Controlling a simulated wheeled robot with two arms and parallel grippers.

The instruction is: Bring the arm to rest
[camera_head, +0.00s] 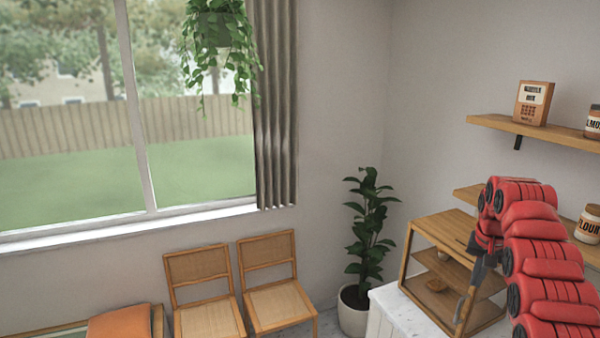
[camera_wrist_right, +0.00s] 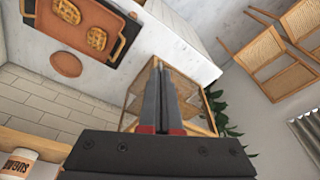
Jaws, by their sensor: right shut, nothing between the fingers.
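My right arm, red with black joints, comes in from the right side of the head view. My right gripper (camera_head: 470,288) hangs at the front of the wooden display case (camera_head: 408,252), pointing down. In the right wrist view the two grey fingers of my right gripper (camera_wrist_right: 159,68) lie together, shut and empty. The display case also shows behind the fingers in the right wrist view (camera_wrist_right: 131,97). My left gripper is in neither view.
The white counter (camera_head: 388,300) bears the display case. Wooden shelves (camera_head: 545,133) with jars are on the right wall. A tray (camera_wrist_right: 75,40) with food lies on the counter in the wrist view. A potted plant (camera_head: 368,235) and two chairs (camera_head: 275,270) stand beyond the counter.

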